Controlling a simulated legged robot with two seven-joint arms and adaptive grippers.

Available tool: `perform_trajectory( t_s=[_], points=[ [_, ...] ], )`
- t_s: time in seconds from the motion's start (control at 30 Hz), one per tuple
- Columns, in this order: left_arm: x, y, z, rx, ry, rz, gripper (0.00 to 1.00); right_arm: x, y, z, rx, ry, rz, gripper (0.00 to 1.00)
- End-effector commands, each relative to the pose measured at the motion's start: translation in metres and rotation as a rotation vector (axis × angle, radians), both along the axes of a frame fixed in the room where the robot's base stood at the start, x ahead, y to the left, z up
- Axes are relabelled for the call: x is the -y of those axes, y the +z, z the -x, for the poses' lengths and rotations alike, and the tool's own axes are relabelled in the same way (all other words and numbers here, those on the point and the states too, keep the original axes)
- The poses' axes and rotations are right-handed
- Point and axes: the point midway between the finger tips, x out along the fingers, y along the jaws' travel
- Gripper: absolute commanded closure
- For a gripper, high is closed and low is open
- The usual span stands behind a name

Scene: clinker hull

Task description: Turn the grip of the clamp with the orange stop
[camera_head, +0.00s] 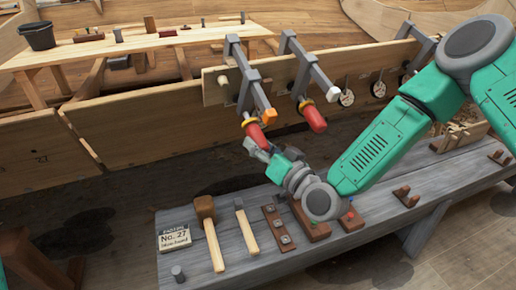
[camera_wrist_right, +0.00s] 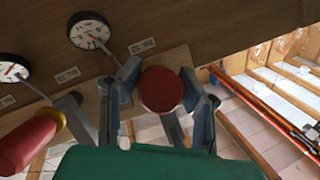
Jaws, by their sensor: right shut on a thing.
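My right gripper (camera_head: 257,150) is shut on this red grip from below. In the right wrist view the round end of the red grip (camera_wrist_right: 161,90) sits between the two fingers of my right gripper (camera_wrist_right: 160,95). My left gripper is not in view.
A second clamp with a white stop (camera_head: 333,94) and its own red grip (camera_head: 313,116) stands close to the right. Round gauges (camera_head: 346,98) hang on the plank. A grey bench (camera_head: 385,238) below bears a mallet (camera_head: 209,225), a hammer (camera_head: 246,225) and a sign (camera_head: 174,240).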

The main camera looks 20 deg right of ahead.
Motion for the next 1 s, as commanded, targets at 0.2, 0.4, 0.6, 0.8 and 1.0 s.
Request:
perform_trajectory(
  t_s=[0.2, 0.4, 0.6, 0.8, 1.0],
  points=[
    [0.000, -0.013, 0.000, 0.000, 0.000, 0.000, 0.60, 0.002, -0.003, 0.000, -0.017, 0.061, -0.130, 0.96],
    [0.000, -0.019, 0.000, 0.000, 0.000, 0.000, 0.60, 0.001, -0.002, 0.000, -0.029, 0.101, -0.209, 0.96],
    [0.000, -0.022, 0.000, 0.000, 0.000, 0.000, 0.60, 0.001, -0.001, 0.000, -0.034, 0.120, -0.248, 0.96],
    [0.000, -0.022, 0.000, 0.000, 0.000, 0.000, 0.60, 0.001, -0.001, 0.000, -0.035, 0.123, -0.256, 0.96],
    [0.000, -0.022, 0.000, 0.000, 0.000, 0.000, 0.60, 0.001, -0.001, 0.000, -0.035, 0.123, -0.255, 0.96]
  ],
)
